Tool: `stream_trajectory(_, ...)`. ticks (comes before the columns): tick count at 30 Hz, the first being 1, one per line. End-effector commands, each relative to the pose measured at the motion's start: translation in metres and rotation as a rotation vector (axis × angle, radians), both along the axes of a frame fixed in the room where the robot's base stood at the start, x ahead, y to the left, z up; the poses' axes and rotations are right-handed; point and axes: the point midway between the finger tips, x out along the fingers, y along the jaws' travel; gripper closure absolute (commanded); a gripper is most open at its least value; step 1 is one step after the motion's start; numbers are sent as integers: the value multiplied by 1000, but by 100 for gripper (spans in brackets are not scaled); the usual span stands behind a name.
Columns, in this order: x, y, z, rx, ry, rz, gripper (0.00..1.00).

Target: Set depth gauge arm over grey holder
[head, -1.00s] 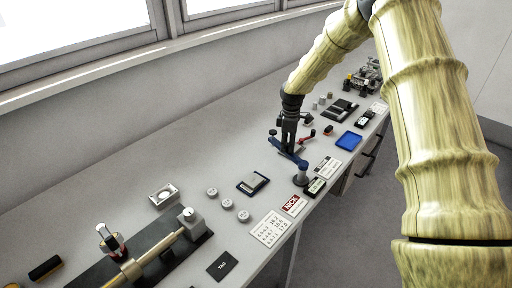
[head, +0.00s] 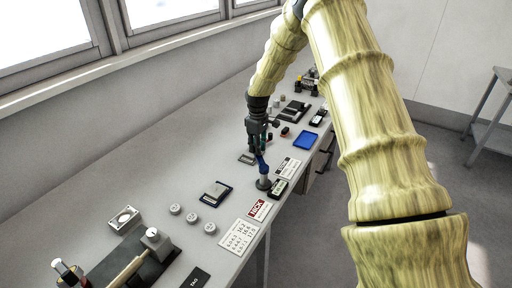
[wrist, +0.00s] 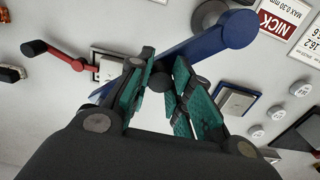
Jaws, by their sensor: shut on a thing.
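The depth gauge arm is a blue bar (head: 262,163) with a rounded end at a grey round post (head: 263,183) near the table's front edge. In the wrist view the blue bar (wrist: 205,45) runs diagonally beneath my fingers. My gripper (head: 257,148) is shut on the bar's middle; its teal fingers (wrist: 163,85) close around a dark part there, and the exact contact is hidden. A light grey block in a dark frame (wrist: 108,67), possibly the grey holder, lies beside the bar. A red lever (wrist: 65,55) with a black knob reaches it.
A blue-edged pad (head: 215,193) and several grey round pieces (head: 192,217) lie toward the foreground. A NICK label (head: 259,210) and cards line the front edge. A blue tray (head: 306,140) lies farther along. The table toward the windows is largely clear.

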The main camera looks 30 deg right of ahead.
Motion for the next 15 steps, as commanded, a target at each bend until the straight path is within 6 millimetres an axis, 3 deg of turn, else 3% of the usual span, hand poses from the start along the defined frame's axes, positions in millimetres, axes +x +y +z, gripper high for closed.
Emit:
stream_trajectory(10,1,-2,2,-3,-4,-4,100)
stream_trajectory(11,1,-2,2,-3,-4,-4,76)
stream_trajectory(14,1,-2,1,-3,-4,-4,57)
stream_trajectory(15,1,-2,1,-2,-3,-3,56)
